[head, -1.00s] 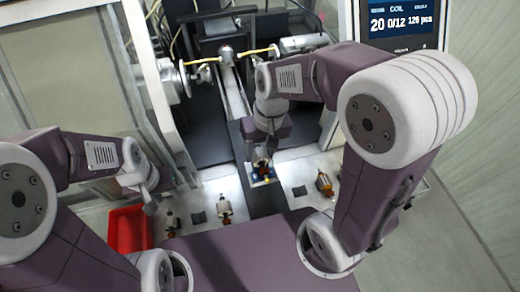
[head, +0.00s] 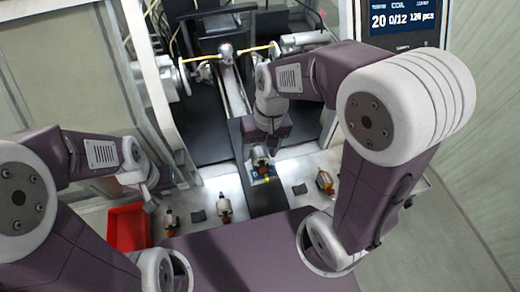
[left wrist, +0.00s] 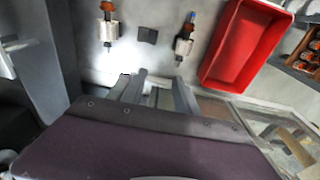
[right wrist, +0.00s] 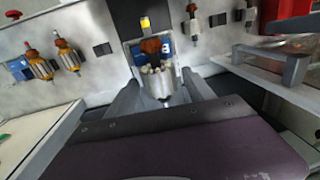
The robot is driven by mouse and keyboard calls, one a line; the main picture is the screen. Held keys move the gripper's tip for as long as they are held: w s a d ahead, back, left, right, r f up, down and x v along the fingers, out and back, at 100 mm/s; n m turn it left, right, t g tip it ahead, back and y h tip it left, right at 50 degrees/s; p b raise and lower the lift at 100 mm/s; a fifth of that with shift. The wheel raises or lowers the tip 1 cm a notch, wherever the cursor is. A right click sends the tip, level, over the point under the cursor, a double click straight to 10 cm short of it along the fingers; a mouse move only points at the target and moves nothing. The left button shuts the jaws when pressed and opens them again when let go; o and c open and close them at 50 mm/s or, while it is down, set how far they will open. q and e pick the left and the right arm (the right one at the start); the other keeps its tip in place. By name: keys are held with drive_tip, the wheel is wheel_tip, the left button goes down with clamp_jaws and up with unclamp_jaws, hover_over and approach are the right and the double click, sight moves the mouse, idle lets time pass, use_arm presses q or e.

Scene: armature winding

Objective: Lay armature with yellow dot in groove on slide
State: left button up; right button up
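The armature with the yellow dot (right wrist: 162,83) has a grey core, an orange-brown winding and a yellow end in the right wrist view. My right gripper (head: 262,151) is over the slide, its two fingers either side of the armature's core, shut on it. The blue groove block (right wrist: 136,52) of the slide (head: 265,200) shows beneath and behind the armature; whether the armature touches the groove is hidden. My left gripper (left wrist: 154,82) is open and empty, above the left part of the bench near two other armatures.
Other armatures (head: 224,208) (head: 325,183) lie on the pale bench either side of the slide. A red tray (head: 128,228) stands at the left. The winding machine (head: 226,52) is at the back. A counter screen (head: 403,22) is at the upper right.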

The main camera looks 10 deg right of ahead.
drive_tip(key=shift+r, duration=0.1)
drive_tip(key=r, duration=0.6)
drive_tip(key=d+r+b, duration=0.1)
drive_tip(key=r, duration=0.2)
drive_tip(key=shift+d, duration=0.1)
drive_tip(key=shift+f, duration=0.1)
idle(0.5)
